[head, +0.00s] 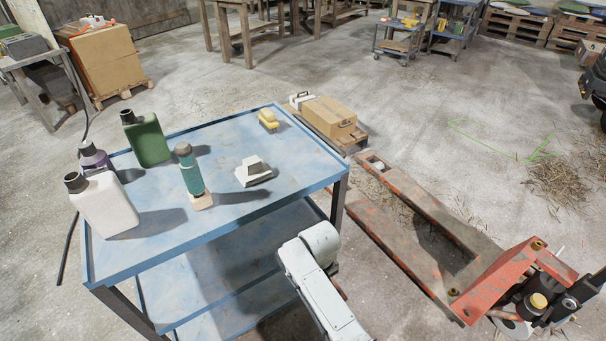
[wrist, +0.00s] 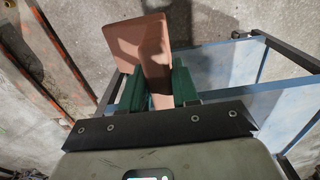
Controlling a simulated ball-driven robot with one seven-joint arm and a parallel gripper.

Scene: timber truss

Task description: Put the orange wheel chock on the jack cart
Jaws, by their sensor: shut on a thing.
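The wheel chock (wrist: 148,40), a dull orange-brown wedge, is between the green fingers of my gripper (wrist: 158,85) in the wrist view, which is shut on it. The blue cart (head: 235,225), with a top and a lower shelf, stands in front of me beside the red pallet jack. Its blue shelf and dark frame (wrist: 225,68) also show on the right of the wrist view, beside and beyond the chock. In the head view my arm is at the cart's near right corner; the gripper and chock are hidden there.
The cart top holds a white jug (head: 106,205), green jug (head: 147,139), purple bottle (head: 95,159), teal-topped item (head: 190,174), grey-white block (head: 253,172) and yellow item (head: 268,120). Its near right part is bare. The pallet jack (head: 420,232) and a cardboard box (head: 329,117) lie right.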

